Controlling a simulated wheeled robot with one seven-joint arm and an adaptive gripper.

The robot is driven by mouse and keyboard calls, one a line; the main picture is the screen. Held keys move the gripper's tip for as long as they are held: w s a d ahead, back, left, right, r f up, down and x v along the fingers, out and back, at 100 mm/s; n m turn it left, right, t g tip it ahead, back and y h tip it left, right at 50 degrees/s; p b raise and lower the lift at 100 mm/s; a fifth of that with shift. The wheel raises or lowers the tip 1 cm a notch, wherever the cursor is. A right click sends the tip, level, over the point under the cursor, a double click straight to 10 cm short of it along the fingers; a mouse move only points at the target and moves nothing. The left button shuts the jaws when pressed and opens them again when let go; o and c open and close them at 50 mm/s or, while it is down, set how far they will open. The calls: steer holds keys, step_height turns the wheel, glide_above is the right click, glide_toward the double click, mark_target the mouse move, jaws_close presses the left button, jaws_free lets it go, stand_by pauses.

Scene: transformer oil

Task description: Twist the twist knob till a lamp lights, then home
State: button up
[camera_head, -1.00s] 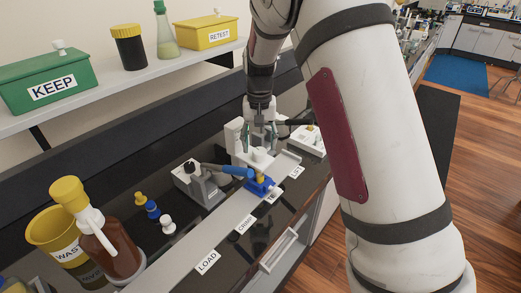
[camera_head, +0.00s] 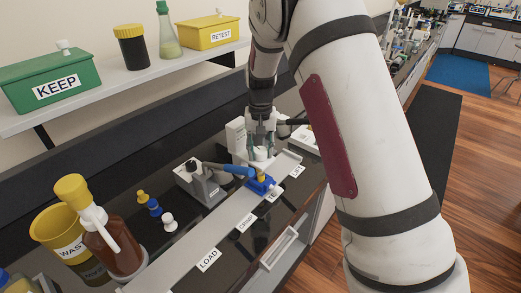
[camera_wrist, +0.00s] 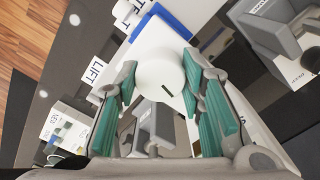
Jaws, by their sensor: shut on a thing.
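The twist knob (camera_wrist: 163,84) is a white round cap with a short dark line on its face. In the wrist view it sits between the two teal-padded fingers of my gripper (camera_wrist: 163,97), which is shut on it. In the head view the knob (camera_head: 260,154) is on the white fixture (camera_head: 237,137) on the bench, with my gripper (camera_head: 260,143) directly above and around it. The fingers partly hide the fixture, and I cannot make out a lit lamp in either view.
A grey device with a blue handle (camera_head: 240,170) stands to the left.

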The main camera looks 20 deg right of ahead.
mark_target(260, 150)
steer(key=shift+n+b, duration=0.35)
steer(key=shift+n, duration=0.95)
steer(key=o, duration=1.1)
steer(key=shift+o, duration=0.2)
steer(key=shift+r, duration=0.1)
step_height(260, 150, up, 12)
